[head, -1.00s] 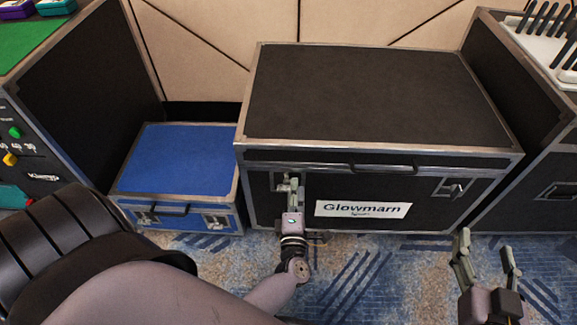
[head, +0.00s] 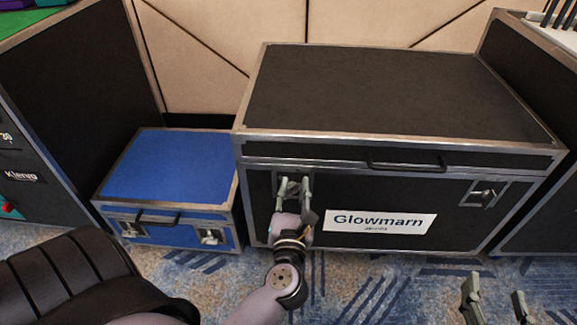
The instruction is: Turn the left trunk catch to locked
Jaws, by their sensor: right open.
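The black trunk (head: 385,95) with silver edges and a "Glowmarn" label stands at centre with its lid down. Its left catch (head: 292,187) is on the front face, left of the label, partly hidden by my gripper. My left gripper (head: 293,188) is in front of this catch, its two fingers spread apart with the catch between them. I cannot tell whether they touch it, nor which way the catch is turned. The right catch (head: 484,194) is in plain view. My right gripper (head: 496,296) is open and empty at the lower right, in front of the trunk.
A lower blue case (head: 168,165) stands left of the trunk. Tall black cases stand at the far left (head: 80,90) and the right edge (head: 530,100). A padded wall (head: 200,75) is behind.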

